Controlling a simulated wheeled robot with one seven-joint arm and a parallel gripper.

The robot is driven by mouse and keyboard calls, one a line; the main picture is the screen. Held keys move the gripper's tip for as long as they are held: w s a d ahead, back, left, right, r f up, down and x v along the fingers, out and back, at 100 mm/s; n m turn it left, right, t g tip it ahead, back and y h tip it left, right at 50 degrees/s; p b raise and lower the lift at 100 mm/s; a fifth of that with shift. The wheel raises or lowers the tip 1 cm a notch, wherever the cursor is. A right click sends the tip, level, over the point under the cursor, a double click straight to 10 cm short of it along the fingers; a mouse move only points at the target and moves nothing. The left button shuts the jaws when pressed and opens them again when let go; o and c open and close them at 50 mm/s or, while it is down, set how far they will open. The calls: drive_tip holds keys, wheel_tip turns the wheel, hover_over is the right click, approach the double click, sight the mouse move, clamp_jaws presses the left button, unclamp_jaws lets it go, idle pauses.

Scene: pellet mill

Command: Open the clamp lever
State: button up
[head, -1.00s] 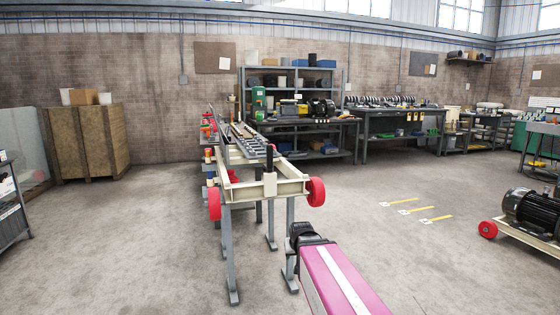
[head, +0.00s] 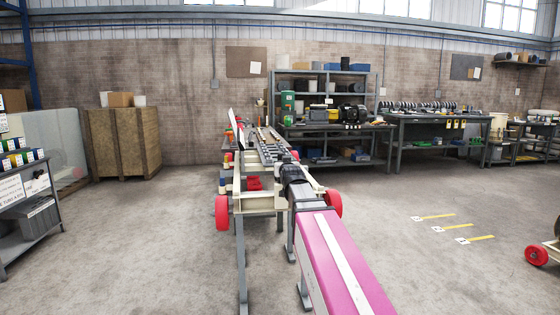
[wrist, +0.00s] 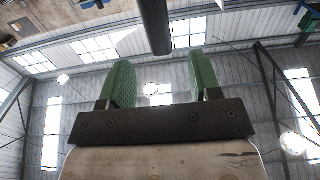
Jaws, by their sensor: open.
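My gripper (wrist: 159,62) shows in the wrist view with its two green-padded fingers apart and nothing between the pads that I can see gripped. A dark round bar (wrist: 154,24), which may be the clamp lever, comes down from the top edge. Its lower end appears level with the gap between the fingertips; I cannot tell how far off it is or whether it touches. In the head view, the cream frame (head: 262,204) on red wheels stands ahead, and my pink arm reaches over its right part. My arm hides my gripper there, and I cannot make out the lever.
A red wheel (head: 222,212) sits at the frame's left corner and another (head: 333,203) at its right. A wooden crate (head: 122,142) stands back left, a shelf cart (head: 27,215) at the left edge, workbenches (head: 437,118) along the back.

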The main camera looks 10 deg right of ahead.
sight(280, 159)
drive_tip(key=w, duration=0.9)
drive_tip(key=shift+w, duration=0.3)
clamp_jaws()
drive_tip(key=shift+s, duration=0.1)
drive_tip(key=shift+s+f+t, duration=0.25)
drive_tip(key=shift+s+t, duration=0.95)
drive_tip(key=shift+t, duration=0.25)
drive_tip(key=shift+s+f+t, duration=0.3)
drive_tip(key=shift+s+t, duration=0.85)
drive_tip(key=shift+t, duration=0.25)
drive_tip(key=shift+s+f+t, duration=0.25)
drive_tip(key=shift+s+t, duration=0.95)
drive_tip(key=shift+t, duration=0.25)
